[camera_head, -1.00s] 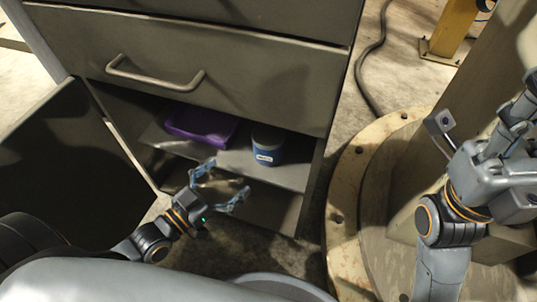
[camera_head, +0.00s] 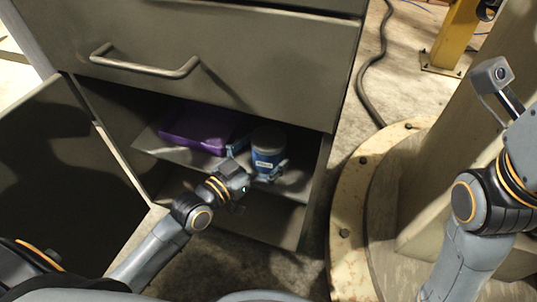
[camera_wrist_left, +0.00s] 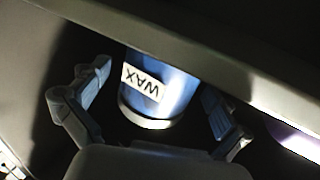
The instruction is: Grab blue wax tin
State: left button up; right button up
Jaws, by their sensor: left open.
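The blue wax tin (camera_head: 267,150) stands upright on the cabinet shelf (camera_head: 293,182). In the left wrist view the tin (camera_wrist_left: 160,85) shows its white "WAX" label. My left gripper (camera_head: 257,162) is open at the tin, with one finger on each side of it. In the left wrist view both fingers (camera_wrist_left: 152,105) are spread, with dark gaps between them and the tin. My right arm shows at the right of the head view, but its gripper fingers cannot be made out.
A purple container (camera_head: 198,128) lies on the shelf left of the tin. The open cabinet door (camera_head: 60,190) is at the left. A closed drawer with a handle (camera_head: 145,66) is above the shelf. A round column base (camera_head: 350,205) stands at the right.

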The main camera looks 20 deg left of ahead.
pick_arm(q)
jog(key=shift+w+d, duration=0.25)
jog(key=shift+w, duration=0.25)
jog(key=shift+r, duration=0.1)
jog(key=c, duration=1.6)
jog(key=shift+r, duration=0.15)
jog(key=shift+c, duration=0.2)
